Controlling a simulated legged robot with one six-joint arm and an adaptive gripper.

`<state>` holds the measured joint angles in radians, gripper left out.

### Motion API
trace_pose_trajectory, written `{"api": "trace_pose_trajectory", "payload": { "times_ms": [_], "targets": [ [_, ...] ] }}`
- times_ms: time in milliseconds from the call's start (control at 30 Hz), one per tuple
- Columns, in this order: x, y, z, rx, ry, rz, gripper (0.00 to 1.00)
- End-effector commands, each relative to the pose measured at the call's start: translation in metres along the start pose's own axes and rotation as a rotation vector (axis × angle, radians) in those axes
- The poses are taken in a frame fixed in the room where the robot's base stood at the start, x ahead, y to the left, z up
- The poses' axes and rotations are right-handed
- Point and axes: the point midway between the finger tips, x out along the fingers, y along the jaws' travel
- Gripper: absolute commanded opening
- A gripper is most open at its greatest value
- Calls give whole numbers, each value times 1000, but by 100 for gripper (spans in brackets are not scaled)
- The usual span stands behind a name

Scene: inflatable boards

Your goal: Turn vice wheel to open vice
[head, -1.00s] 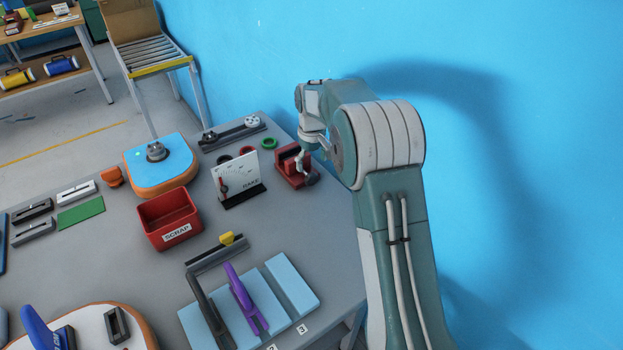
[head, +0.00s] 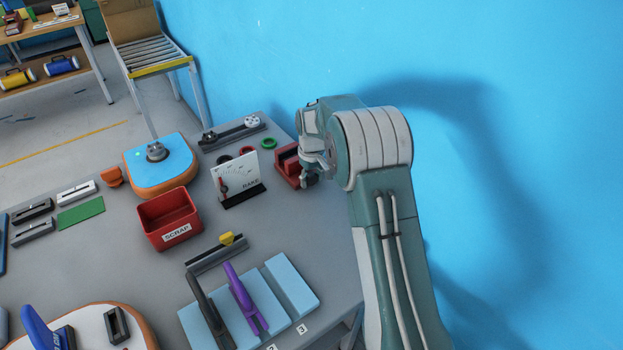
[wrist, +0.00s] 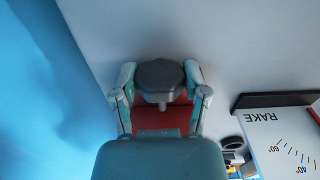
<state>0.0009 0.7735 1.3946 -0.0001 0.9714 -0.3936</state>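The red vice (head: 287,165) stands on the grey table near its far right edge, by the blue wall. Its dark grey wheel (wrist: 160,76) shows in the wrist view, with the red vice body (wrist: 160,119) below it in the picture. My gripper (head: 311,181) is at the wheel end of the vice in the head view. In the wrist view my gripper (wrist: 160,74) has one finger on each side of the wheel, and both seem to touch its rim. My wrist and fingers hide part of the vice in the head view.
A white RAKE gauge board (head: 236,178) stands just left of the vice; it also shows in the wrist view (wrist: 285,143). Green (head: 269,143) and red rings lie behind it. A red SCRAP bin (head: 169,218) is further left. The blue wall (head: 520,120) is close on the right.

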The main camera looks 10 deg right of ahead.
Motion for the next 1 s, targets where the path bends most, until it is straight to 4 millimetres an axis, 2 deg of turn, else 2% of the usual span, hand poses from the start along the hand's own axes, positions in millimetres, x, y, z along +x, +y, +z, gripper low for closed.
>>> {"api": "trace_pose_trajectory", "payload": {
  "times_ms": [267,467,1000],
  "targets": [
    [2,-1,0,0,-4,15,11],
    [4,-1,1,-1,-9,93,11],
    [6,-5,2,-8,-13,559,11]
  ]
}}
